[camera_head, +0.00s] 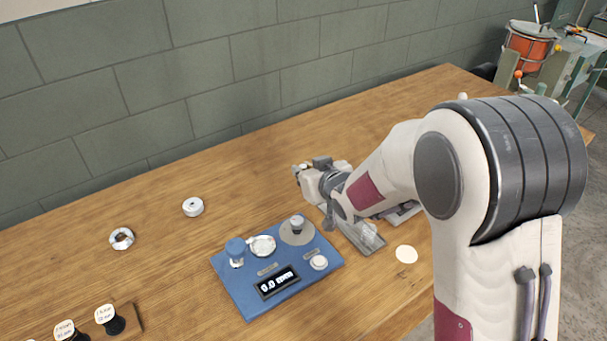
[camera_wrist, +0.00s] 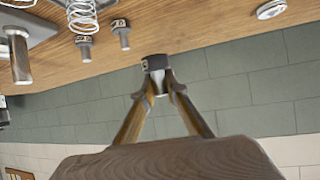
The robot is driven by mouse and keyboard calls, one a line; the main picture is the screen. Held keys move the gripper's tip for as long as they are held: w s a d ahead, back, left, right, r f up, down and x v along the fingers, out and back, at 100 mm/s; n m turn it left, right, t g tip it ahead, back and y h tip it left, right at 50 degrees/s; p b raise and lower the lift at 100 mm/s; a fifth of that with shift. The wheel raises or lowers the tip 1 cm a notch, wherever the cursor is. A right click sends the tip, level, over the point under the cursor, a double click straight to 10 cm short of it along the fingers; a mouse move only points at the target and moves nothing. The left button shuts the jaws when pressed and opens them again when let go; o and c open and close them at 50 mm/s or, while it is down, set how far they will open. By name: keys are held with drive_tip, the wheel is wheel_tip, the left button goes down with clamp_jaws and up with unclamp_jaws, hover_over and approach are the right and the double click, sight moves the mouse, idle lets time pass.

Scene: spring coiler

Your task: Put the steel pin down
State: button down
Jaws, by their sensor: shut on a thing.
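In the wrist view, my gripper (camera_wrist: 160,95) is shut on the steel pin (camera_wrist: 155,64), holding it between the two fingertips. The pin's dark, labelled end sticks out beyond the tips; the fingers partly cover the rest. The pin appears close to the wooden table (camera_wrist: 190,30), but I cannot tell whether it touches. Two similar pins (camera_wrist: 85,48) (camera_wrist: 121,36) stand apart from it on the left. In the head view, my gripper is small and mostly hidden by my arm, and I cannot make out the held pin.
A coil spring (camera_wrist: 83,14) and a metal post (camera_wrist: 20,58) are left in the wrist view. A grey plate (camera_head: 372,246) and white disc (camera_head: 406,254) are nearby. The table behind the panel is largely clear.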

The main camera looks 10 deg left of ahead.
idle(0.6)
drive_tip(key=shift+w+d+r+m+t+h, duration=0.65)
drive_tip(key=shift+w+d+r+m+h, duration=1.35)
drive_tip(key=shift+w, duration=2.85)
drive_tip(key=shift+w+d+r+m+t+h, duration=0.65)
drive_tip(key=shift+w+d+r+m+h, duration=1.25)
drive_tip(key=shift+w, duration=2.95)
drive_tip(key=w+d+f+m+g+h, duration=0.1)
drive_tip(key=w+d+f+m+h, duration=0.3)
drive_tip(key=d, duration=0.5)
drive_tip(key=shift+w+d+f+m+g+h, duration=0.2)
drive_tip(key=shift+f+m+g+h, duration=0.2)
drive_tip(key=shift+f+m+h, duration=1)
drive_tip(key=shift+f+n, duration=0.35)
drive_tip(key=shift+n, duration=0.15)
drive_tip(key=shift+f, duration=3.1)
